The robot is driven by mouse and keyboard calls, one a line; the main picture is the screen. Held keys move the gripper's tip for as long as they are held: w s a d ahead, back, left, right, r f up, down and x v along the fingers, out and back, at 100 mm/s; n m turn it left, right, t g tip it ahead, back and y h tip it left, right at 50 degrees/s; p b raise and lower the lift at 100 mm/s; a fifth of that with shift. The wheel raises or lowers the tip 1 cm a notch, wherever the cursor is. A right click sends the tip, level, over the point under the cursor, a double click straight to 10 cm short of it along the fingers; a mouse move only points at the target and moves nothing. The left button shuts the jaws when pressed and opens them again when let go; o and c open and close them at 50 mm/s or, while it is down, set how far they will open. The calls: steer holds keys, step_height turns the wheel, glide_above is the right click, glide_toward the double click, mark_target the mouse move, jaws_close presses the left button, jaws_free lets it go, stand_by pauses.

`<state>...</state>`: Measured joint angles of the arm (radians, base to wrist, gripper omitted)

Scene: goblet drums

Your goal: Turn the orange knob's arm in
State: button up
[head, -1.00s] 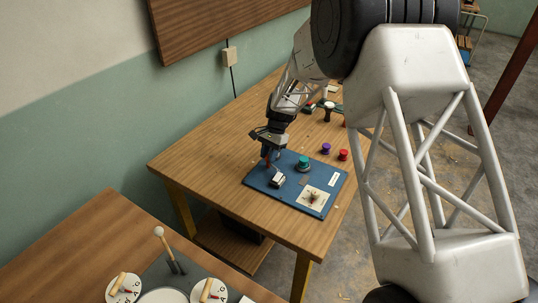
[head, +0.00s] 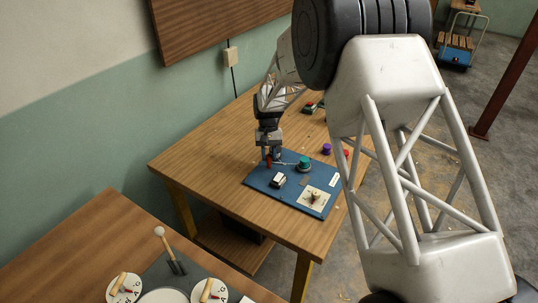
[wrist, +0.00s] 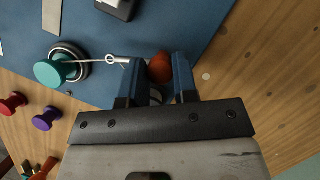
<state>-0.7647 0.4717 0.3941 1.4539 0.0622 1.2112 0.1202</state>
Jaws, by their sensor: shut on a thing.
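The orange knob (wrist: 160,68) stands near the edge of the blue board. It also shows in the head view (head: 268,162), small under my gripper. My gripper (wrist: 158,70) is shut on the orange knob, one finger on each side. The join at the orange knob is hidden behind the finger.
The blue board (head: 258,180) also carries a black-and-white switch block (head: 278,180) and a cream plate (head: 313,197). A purple knob (head: 326,149) and a red knob (wrist: 12,104) stand on the wooden table beyond the board. The table left of the board is clear.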

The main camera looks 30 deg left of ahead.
stand_by(0.4)
steer(key=o, duration=0.9)
steer(key=shift+r, duration=0.1)
steer(key=v, duration=0.7)
steer(key=shift+w+a+r, duration=0.15)
steer(key=shift+r, duration=0.1)
